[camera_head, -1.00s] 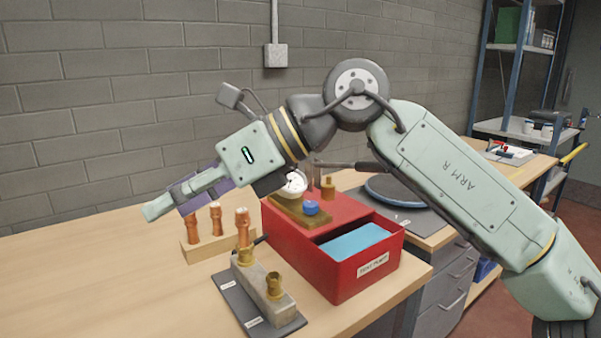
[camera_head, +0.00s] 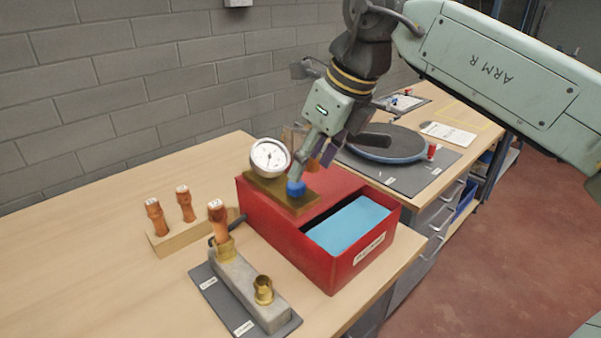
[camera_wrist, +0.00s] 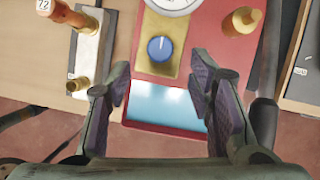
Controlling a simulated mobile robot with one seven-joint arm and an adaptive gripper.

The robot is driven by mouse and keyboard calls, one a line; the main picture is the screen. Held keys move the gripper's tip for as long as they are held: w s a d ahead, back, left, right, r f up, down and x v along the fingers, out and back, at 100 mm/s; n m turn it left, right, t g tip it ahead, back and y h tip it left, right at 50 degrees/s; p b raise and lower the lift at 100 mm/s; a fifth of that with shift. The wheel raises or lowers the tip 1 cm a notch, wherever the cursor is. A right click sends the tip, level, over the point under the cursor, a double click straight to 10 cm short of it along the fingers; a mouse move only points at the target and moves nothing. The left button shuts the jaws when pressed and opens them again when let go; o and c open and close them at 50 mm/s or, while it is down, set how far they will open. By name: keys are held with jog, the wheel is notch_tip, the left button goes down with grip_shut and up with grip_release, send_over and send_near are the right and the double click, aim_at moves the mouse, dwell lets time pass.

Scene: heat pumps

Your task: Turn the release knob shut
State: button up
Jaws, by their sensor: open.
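The release knob is a small blue knob (camera_head: 296,188) on a brass plate (camera_head: 272,190) on top of the red box (camera_head: 262,222). In the wrist view the blue knob (camera_wrist: 160,48) has a pale pointer line running up toward the gauge. My gripper (camera_head: 300,172) is close to the knob in the head view and partly covers the plate. In the wrist view my gripper (camera_wrist: 160,85) is open, with its purple pads apart and the knob beyond and between them. I cannot tell whether a finger touches the knob.
A white dial gauge (camera_head: 270,156) stands behind the knob on the plate. The box's front holds a blue insert (camera_head: 348,225). A grey block (camera_head: 248,290) and a wooden rack (camera_head: 190,232) stand left.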

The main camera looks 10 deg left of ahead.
aim_at(298, 184)
jog(key=shift+p+x, duration=0.35)
jog(key=shift+x, duration=2.3)
jog(key=shift+c, duration=0.6)
grip_shut()
